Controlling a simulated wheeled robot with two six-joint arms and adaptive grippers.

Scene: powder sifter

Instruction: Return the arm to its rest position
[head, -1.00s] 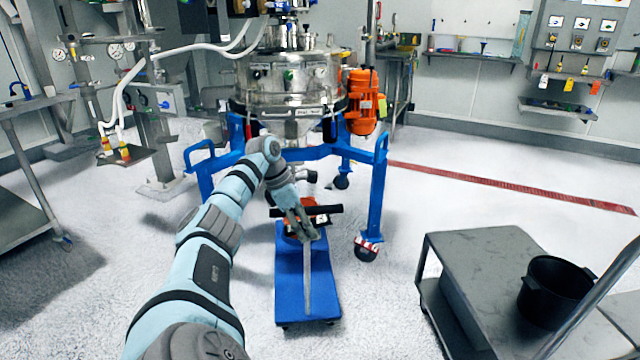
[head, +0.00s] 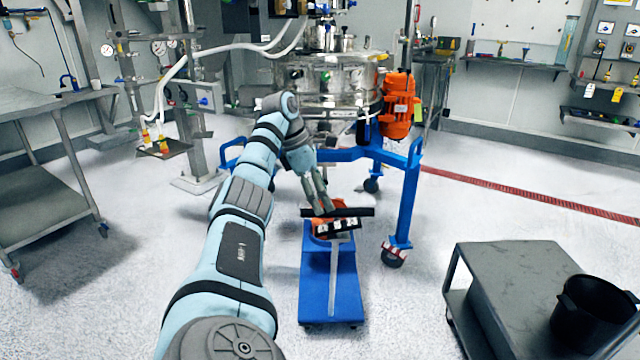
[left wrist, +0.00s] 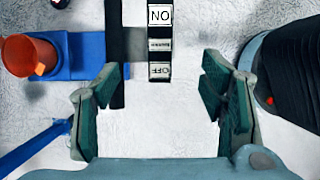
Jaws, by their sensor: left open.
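My left arm reaches in from the bottom of the head view. Its gripper (head: 325,208) is just above a black bar and switch panel (head: 336,227) on a blue wheeled stand (head: 318,290). In the left wrist view, my left gripper (left wrist: 162,95) is open, with its two green-padded fingers wide apart and nothing between them. Beyond the fingers, the panel shows as a dark strip (left wrist: 160,45) with white labels reading ON and OFF upside down. I cannot tell the exact gap between fingers and panel. My right gripper is out of view.
A steel sifter vessel (head: 322,85) with an orange motor (head: 398,105) stands on a blue frame (head: 408,200) behind the gripper. A grey cart (head: 510,265) with a black pot (head: 590,310) is at right, a steel table (head: 50,100) at left.

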